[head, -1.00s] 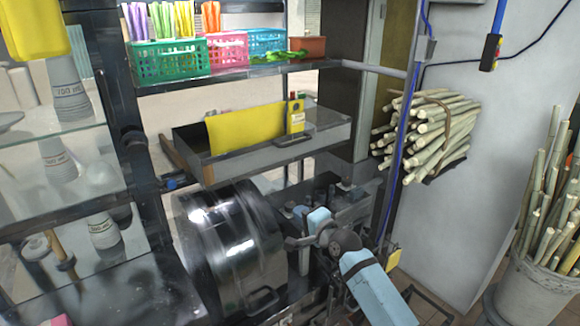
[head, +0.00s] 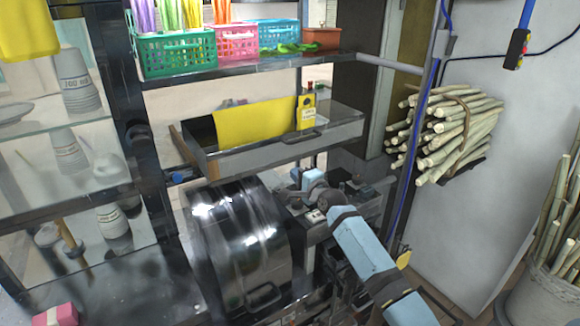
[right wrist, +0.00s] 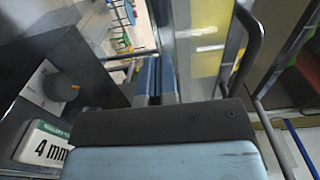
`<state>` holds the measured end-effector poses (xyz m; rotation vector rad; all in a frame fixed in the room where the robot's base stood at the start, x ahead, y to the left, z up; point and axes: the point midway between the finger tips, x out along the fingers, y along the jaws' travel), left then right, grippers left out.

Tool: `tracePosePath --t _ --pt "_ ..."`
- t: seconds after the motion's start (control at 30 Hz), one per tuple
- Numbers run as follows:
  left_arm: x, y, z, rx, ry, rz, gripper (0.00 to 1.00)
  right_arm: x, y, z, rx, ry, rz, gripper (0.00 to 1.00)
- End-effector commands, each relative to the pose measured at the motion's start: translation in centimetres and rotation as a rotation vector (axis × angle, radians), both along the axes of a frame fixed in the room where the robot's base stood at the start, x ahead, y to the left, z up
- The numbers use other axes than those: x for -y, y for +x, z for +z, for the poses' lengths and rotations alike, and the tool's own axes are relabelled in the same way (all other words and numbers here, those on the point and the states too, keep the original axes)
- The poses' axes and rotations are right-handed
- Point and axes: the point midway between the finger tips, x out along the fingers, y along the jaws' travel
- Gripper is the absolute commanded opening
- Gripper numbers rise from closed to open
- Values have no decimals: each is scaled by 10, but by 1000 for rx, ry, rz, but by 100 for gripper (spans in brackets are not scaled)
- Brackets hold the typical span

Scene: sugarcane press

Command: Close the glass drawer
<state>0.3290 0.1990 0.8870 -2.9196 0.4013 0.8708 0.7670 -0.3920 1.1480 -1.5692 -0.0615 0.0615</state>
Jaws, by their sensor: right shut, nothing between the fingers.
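The glass drawer (head: 255,155) is a shallow grey tray with a dark handle (head: 301,137) on its front. It juts out from the frame under the basket shelf, with a yellow cloth (head: 243,124) and a small yellow tag in it. My right gripper (head: 290,186) is just below the drawer's front, apart from the handle in the head view. Its blue fingers (right wrist: 156,80) are together and empty in the right wrist view. A dark bar-like handle (right wrist: 246,45) and a yellow surface (right wrist: 198,45) are to their right. My left gripper is not in view.
A shiny black rounded housing (head: 238,245) stands under the drawer. A dial (right wrist: 64,86) and a "4 mm" label (right wrist: 48,150) are close to the right gripper.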

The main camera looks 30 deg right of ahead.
Motion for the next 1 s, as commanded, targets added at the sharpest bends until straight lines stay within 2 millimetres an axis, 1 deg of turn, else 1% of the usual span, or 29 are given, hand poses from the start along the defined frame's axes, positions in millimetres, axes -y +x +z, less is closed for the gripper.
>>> tracePosePath --t 0.03,0.1,0.23,0.4,0.7,0.77,0.83,1.0 --pt "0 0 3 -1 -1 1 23 0 10 3 -1 -1 0 0" --pt "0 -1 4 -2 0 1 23 -1 21 2 -1 -1 0 0" --pt "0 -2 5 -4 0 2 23 -3 35 1 -1 0 0 0" --pt "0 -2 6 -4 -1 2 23 -3 42 0 -1 -1 0 0" --pt "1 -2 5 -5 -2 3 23 -3 43 0 0 0 0 0" --pt "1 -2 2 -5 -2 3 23 -4 45 -1 0 0 0 0" --pt "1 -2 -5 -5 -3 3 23 -4 53 -4 0 1 0 0" --pt "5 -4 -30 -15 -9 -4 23 -6 84 -6 3 1 -1 0"
